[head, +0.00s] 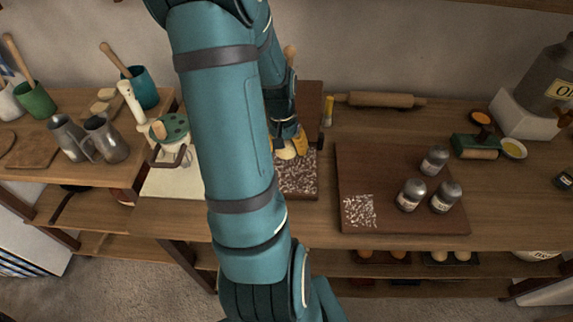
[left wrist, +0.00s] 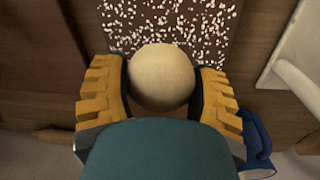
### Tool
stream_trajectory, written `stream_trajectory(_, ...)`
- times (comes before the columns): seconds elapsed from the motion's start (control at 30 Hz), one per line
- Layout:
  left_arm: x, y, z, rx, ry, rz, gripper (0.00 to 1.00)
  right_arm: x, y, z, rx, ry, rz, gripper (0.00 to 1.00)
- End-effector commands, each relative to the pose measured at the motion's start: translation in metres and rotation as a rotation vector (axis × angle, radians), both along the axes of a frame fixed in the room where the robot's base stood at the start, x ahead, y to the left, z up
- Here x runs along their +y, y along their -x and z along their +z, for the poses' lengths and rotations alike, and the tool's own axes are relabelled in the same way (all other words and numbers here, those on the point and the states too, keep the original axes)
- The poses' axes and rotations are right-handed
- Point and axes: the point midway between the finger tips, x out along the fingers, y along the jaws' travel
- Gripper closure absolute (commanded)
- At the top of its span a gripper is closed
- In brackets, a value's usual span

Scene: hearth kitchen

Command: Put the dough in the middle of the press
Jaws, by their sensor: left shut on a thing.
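My left gripper (head: 290,146) is shut on a pale ball of dough (head: 286,153). In the left wrist view the dough (left wrist: 162,77) is round and sits between the two yellow ridged fingers of the gripper (left wrist: 162,90). They are over or near the edge of a dark board (head: 298,188) speckled with white; I cannot tell the height. What looks like the press, with a green round part (head: 175,127) and a pale base (head: 172,184), stands left of the gripper, partly hidden by my arm. Its middle is not clearly visible. My right gripper is not in view.
A second dark board (head: 410,160) on the right holds three shakers (head: 433,160) and a white-speckled patch. A rolling pin (head: 380,100) lies behind. Metal jugs (head: 106,140) and a teal pot (head: 142,88) stand left. Wood between the boards is bare.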

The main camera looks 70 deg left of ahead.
Motion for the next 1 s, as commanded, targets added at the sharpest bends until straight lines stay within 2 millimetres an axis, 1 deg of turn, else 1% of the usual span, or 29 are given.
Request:
stream_trajectory(0.03, 0.000, 0.000, -0.011, 0.001, 0.002, 0.000, 0.57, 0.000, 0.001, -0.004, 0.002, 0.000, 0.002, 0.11)
stream_trajectory(0.1, 0.000, 0.000, -0.019, 0.001, 0.001, 0.001, 0.57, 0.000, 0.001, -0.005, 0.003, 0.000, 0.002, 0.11)
stream_trajectory(0.33, 0.000, 0.000, -0.035, 0.001, 0.001, -0.001, 0.57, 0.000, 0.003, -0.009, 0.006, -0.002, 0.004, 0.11)
stream_trajectory(0.53, 0.000, 0.000, -0.062, 0.001, 0.001, -0.001, 0.57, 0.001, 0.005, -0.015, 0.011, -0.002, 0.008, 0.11)
stream_trajectory(0.8, 0.000, 0.000, -0.062, -0.001, -0.002, -0.002, 0.57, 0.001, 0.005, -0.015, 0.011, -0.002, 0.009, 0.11)
stream_trajectory(0.93, 0.000, 0.000, -0.066, -0.001, -0.001, -0.002, 0.57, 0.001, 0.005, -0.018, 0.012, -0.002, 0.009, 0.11)
stream_trajectory(0.97, 0.000, 0.000, -0.066, -0.001, -0.001, -0.001, 0.28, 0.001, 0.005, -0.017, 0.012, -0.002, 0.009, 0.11)
stream_trajectory(1.0, 0.000, 0.000, -0.065, -0.001, -0.001, -0.001, 0.14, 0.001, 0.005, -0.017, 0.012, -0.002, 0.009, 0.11)
